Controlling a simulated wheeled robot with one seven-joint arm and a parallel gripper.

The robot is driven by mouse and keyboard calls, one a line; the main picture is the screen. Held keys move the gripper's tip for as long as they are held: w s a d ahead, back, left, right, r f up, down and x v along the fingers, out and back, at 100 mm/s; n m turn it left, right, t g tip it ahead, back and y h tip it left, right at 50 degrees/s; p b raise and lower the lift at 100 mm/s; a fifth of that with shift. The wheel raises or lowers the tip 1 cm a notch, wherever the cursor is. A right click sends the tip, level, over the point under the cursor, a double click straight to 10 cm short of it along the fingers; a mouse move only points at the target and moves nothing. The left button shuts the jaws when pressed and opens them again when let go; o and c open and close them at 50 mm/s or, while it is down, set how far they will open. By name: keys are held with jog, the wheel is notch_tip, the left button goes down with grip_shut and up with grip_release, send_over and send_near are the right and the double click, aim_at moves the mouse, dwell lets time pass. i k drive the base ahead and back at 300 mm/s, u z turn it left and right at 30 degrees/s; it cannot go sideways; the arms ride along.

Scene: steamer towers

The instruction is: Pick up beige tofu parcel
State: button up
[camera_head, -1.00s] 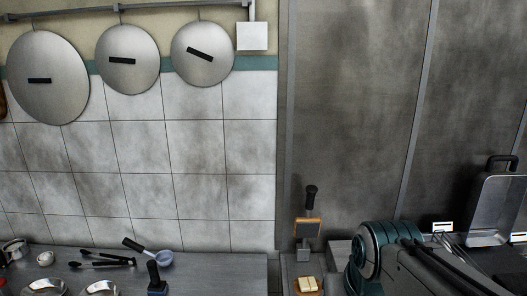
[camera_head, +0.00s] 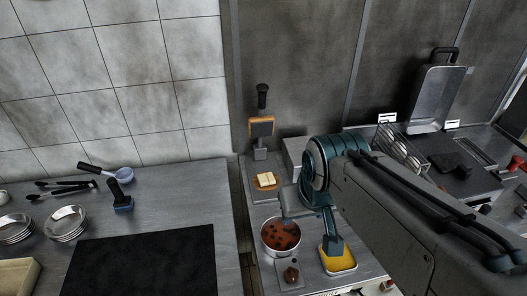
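Pale beige blocks (camera_head: 266,179) lie on a small round wooden board on the grey counter, left of my arm. They are the closest match to the beige tofu parcel, but at this size I cannot tell for sure. My gripper (camera_head: 333,245) is at the end of my teal and grey arm, low over the counter, right of and nearer than the blocks. It appears above a yellow-filled tray (camera_head: 339,263). Its fingers are too small and too covered to read, and I see nothing clearly held.
A pot of reddish-brown food (camera_head: 281,236) stands just left of my gripper. A black-handled tool with an orange-edged block (camera_head: 261,128) stands behind the blocks. Metal bowls (camera_head: 66,222) and a black mat (camera_head: 142,262) are on the left counter. A gap separates the two counters.

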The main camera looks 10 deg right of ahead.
aim_at(265, 180)
jog(key=z, duration=0.05)
jog(key=k, duration=0.5)
jog(key=z, duration=1.9)
jog(key=k, duration=1.05)
jog(key=u, duration=2.05)
jog(key=i, duration=1)
